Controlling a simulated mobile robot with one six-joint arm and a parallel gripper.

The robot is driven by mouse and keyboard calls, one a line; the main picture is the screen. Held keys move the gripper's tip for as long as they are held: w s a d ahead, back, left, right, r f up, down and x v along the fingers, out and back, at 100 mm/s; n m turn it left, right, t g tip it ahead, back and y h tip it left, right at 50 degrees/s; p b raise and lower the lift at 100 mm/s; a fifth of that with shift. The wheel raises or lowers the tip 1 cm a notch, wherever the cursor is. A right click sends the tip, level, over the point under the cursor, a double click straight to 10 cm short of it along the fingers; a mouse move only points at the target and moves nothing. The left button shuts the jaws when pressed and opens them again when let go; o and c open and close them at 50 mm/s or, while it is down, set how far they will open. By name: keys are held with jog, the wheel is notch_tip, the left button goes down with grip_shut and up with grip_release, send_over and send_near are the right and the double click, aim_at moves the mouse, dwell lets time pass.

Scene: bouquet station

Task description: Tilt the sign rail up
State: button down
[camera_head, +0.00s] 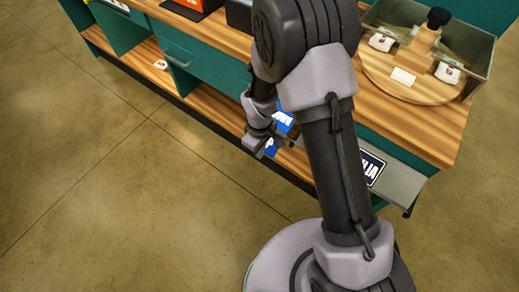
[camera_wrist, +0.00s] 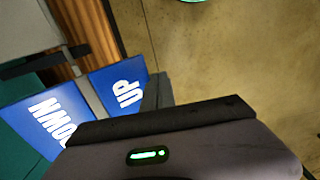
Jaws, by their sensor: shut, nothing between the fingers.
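The sign rail (camera_head: 402,183) is a grey panel along the counter's front edge, with a dark sign in white letters on it. My arm hides much of it. What seems to be its grey end (camera_wrist: 28,25) shows at the top left of the wrist view. Below it are a blue UP plate (camera_wrist: 119,86) and a blue DOWN plate (camera_wrist: 48,118), with a grey bar between them. The blue plates (camera_head: 283,119) are partly hidden in the head view. My gripper (camera_head: 266,143) is shut and empty beside these plates; I cannot tell whether it touches them.
The wooden counter (camera_head: 445,125) bears a glass-sided tray (camera_head: 478,68) with a round wooden board (camera_head: 375,72). Teal shelving (camera_head: 182,85) with a low wooden shelf runs to the left. A small white tag (camera_head: 160,64) lies there. The floor (camera_head: 110,190) in front is clear.

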jog(key=shift+f, duration=0.35)
dwell(0.4)
jog(key=s+a+r+p, duration=0.2)
jog(key=s+r, duration=0.1)
jog(key=r, duration=0.3)
jog(key=s+a+r+p, duration=0.2)
jog(key=s+r+p, duration=0.1)
jog(key=r, duration=0.2)
jog(key=shift+a+r, duration=0.35)
jog(key=shift+r, duration=0.05)
jog(key=s+d+r+m+t+y+b, duration=0.15)
jog(key=d+r+m, duration=0.35)
jog(key=r, duration=0.5)
jog(key=s+d+r+m+t+b, duration=0.1)
jog(key=s+d+r+m+t, duration=0.25)
jog(key=r, duration=0.65)
jog(key=s+d+r+m, duration=0.4)
jog(key=s+r+m, duration=0.1)
jog(key=s+m, duration=0.1)
jog(key=shift+s+d+t+b, duration=0.3)
jog(key=shift+s+d+t, duration=0.1)
jog(key=shift+s, duration=0.3)
